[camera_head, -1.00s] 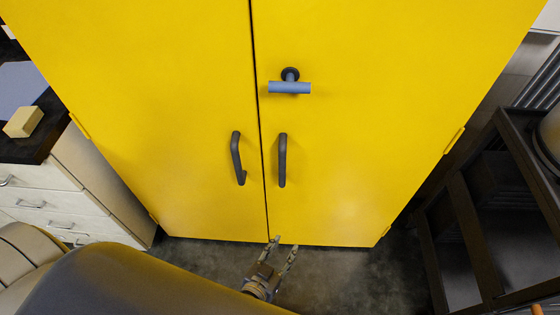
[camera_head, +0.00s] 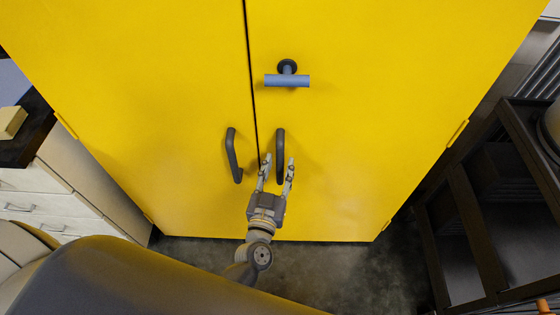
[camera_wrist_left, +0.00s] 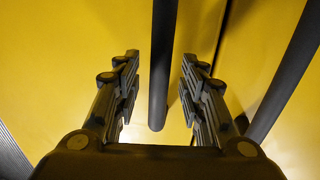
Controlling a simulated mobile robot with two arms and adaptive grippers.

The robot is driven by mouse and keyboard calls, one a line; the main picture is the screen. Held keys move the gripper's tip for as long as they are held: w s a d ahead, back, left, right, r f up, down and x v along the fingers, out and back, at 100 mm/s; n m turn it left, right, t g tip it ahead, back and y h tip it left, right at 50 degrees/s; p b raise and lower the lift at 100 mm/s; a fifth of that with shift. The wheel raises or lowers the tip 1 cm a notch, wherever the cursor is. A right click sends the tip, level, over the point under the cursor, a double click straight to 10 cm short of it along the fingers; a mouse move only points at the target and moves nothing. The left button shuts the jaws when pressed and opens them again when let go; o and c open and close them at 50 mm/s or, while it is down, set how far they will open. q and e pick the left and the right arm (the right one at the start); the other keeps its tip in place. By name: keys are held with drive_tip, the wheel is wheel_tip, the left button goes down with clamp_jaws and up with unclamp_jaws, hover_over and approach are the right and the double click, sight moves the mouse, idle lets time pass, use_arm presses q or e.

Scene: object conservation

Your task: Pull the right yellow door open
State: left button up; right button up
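The right yellow door (camera_head: 360,110) is shut against the left yellow door (camera_head: 150,90), with a thin dark seam between them. The right door's dark vertical handle (camera_head: 280,148) is near the seam. My left gripper (camera_head: 278,168) is open, with its fingers pointing up at the lower part of this handle. In the left wrist view, the handle (camera_wrist_left: 161,70) stands between the two open fingers (camera_wrist_left: 157,85), with gaps on both sides. The left door's handle (camera_head: 233,155) also shows at the right of the wrist view (camera_wrist_left: 292,75). My right gripper is out of view.
A blue T-shaped handle (camera_head: 287,80) sits higher on the right door. A drawer unit (camera_head: 50,195) with a yellow block (camera_head: 11,122) on top stands at the left. A dark shelf frame (camera_head: 470,225) stands at the right. Floor (camera_head: 350,270) shows below the doors.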

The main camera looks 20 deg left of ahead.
use_arm(q)
drive_tip(key=shift+w, duration=1.05)
clamp_jaws()
drive_tip(key=shift+s, duration=0.1)
